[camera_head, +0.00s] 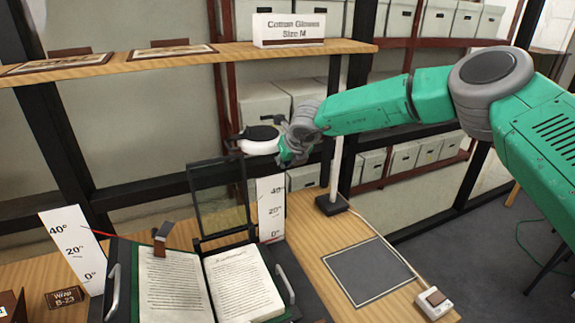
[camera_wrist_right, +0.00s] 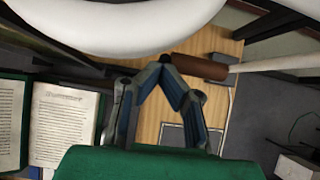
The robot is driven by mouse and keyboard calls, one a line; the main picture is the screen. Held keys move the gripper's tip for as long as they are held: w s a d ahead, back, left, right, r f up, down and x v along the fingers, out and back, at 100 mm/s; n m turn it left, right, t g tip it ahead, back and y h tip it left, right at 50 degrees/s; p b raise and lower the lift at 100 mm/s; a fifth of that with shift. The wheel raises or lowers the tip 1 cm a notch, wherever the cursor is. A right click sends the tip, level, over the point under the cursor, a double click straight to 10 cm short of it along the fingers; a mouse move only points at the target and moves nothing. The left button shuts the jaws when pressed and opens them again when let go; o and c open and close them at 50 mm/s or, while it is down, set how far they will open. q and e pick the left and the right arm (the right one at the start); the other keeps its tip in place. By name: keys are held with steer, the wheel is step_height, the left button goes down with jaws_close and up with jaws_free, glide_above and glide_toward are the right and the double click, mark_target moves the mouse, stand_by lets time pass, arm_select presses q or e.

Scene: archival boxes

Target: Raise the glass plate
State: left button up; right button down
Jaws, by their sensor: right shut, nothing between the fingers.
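The glass plate (camera_head: 220,205) is a clear pane in a dark frame. It stands steeply tilted behind the open book (camera_head: 240,283), which lies in a dark cradle with side handles. My right gripper (camera_head: 289,154) is above and to the right of the plate, apart from its frame, beside the white lamp head (camera_head: 262,133). In the right wrist view its fingers (camera_wrist_right: 166,64) meet at the tips with nothing between them, just below the white lamp head (camera_wrist_right: 130,25). The book's pages (camera_wrist_right: 62,125) show at the left there. My left gripper is out of view.
Angle scale cards (camera_head: 74,248) (camera_head: 270,208) stand on both sides of the cradle. A lamp post (camera_head: 334,170) rises behind a dark mat (camera_head: 366,271) and a small switch box (camera_head: 434,303).

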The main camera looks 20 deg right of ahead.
steer(key=shift+w+d+g, duration=0.55)
steer(key=shift+w+g, duration=0.05)
steer(key=shift+w, duration=0.25)
steer(key=shift+w+d, duration=0.1)
steer(key=shift+d, duration=0.25)
steer(key=shift+r, duration=0.45)
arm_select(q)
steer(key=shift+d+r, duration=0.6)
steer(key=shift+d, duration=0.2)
arm_select(e)
steer(key=v, duration=1)
steer(key=shift+s, duration=0.45)
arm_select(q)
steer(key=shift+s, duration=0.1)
arm_select(e)
steer(key=shift+s+a+r, duration=0.1)
steer(key=shift+r, duration=0.15)
